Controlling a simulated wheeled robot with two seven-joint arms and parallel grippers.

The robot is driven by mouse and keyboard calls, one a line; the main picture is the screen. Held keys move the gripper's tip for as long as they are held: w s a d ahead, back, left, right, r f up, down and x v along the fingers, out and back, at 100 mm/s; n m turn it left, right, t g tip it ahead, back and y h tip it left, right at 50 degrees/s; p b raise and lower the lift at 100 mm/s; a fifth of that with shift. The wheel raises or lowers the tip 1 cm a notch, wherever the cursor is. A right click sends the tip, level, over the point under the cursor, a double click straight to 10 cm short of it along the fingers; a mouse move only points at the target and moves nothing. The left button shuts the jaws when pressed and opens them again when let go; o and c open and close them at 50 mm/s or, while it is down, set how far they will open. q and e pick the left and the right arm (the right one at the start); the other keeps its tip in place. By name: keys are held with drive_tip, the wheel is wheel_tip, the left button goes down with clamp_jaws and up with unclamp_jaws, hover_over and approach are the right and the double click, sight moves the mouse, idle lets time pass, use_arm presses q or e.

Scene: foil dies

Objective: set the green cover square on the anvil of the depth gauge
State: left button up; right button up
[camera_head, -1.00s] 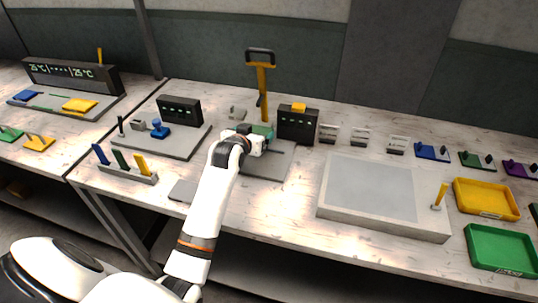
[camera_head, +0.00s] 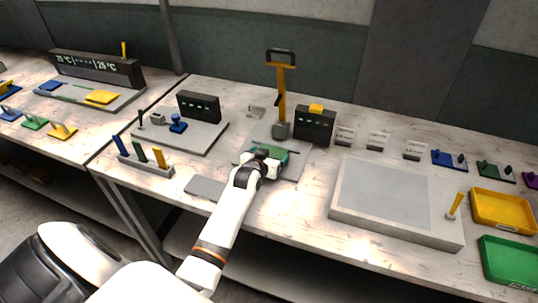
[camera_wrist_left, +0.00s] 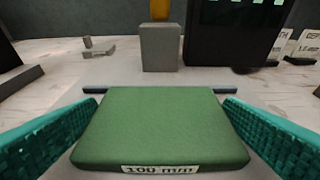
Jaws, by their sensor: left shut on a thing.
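The green cover (camera_wrist_left: 160,125) is a flat slab with a white "100 mm" label on its near edge. My left gripper (camera_head: 268,153) is shut on it, with a teal finger along each side in the left wrist view. In the head view the cover is partly hidden by the gripper, over the front part of the depth gauge's grey base (camera_head: 292,171). The depth gauge has a yellow column (camera_head: 282,92), a black handle and a grey block (camera_head: 280,131) beyond the cover. The block also shows in the wrist view (camera_wrist_left: 160,47). I cannot tell whether the cover touches the base.
A black display box (camera_head: 315,127) stands right of the gauge. Another grey station (camera_head: 180,138) and a rack of coloured pieces (camera_head: 146,163) stand left. A large grey plate (camera_head: 388,196) and yellow (camera_head: 502,208) and green trays (camera_head: 508,262) lie right.

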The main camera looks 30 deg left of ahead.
use_arm(q)
drive_tip(key=o, duration=0.7)
drive_tip(key=shift+r, duration=0.15)
drive_tip(key=v, duration=1.2)
drive_tip(key=shift+s, duration=0.1)
